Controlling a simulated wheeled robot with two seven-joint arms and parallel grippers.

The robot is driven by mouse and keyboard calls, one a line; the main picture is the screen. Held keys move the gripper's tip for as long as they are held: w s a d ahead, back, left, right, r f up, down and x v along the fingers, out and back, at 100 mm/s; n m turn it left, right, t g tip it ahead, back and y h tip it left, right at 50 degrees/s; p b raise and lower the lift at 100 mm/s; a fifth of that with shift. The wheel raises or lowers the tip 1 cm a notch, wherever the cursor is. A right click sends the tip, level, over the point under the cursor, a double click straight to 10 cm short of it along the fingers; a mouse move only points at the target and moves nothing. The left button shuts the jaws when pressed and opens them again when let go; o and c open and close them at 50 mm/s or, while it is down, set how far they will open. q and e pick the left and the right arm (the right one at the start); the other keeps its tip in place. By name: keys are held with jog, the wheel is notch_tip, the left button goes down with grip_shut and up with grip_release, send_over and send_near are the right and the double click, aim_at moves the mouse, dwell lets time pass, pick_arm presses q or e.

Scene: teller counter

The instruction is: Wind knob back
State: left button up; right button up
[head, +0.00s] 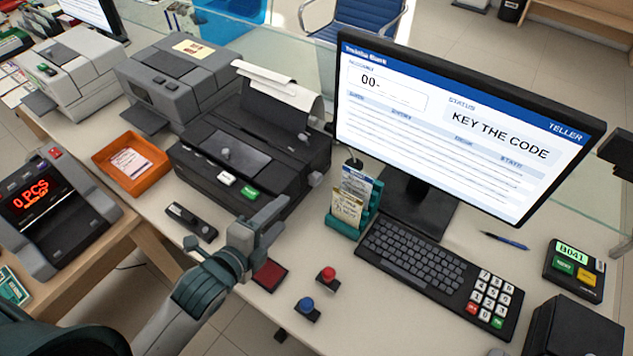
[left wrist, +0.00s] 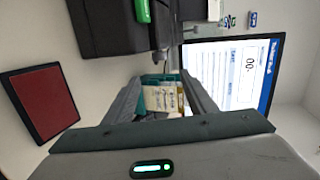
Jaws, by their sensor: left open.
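The dark printer (head: 250,150) stands on the counter with paper rising from its top. A small grey knob (head: 315,179) sticks out of its right side. In the left wrist view the knob seems to be the dark round piece (left wrist: 160,56) at the printer's (left wrist: 105,25) lower edge, just beyond the fingertips. My left gripper (head: 276,220) is open and empty over the counter, in front of and to the left of the knob, apart from it. Its two fingers (left wrist: 160,80) also frame the left wrist view. My right gripper is not seen.
A teal holder with leaflets (head: 352,200) stands just right of the knob, near the monitor (head: 460,120). A red pad (head: 270,275) lies below my left gripper. Red (head: 327,278) and blue (head: 306,307) buttons stand near the front edge, and a stapler-like item (head: 191,222) lies left.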

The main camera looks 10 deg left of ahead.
aim_at(313, 183)
pick_arm(q)
jog(key=p+x, duration=0.3)
jog(key=x, duration=1.4)
jog(key=shift+w+d+f+p, duration=0.1)
jog(key=shift+w+p, duration=0.15)
jog(key=shift+p, duration=0.15)
jog(key=c, duration=1)
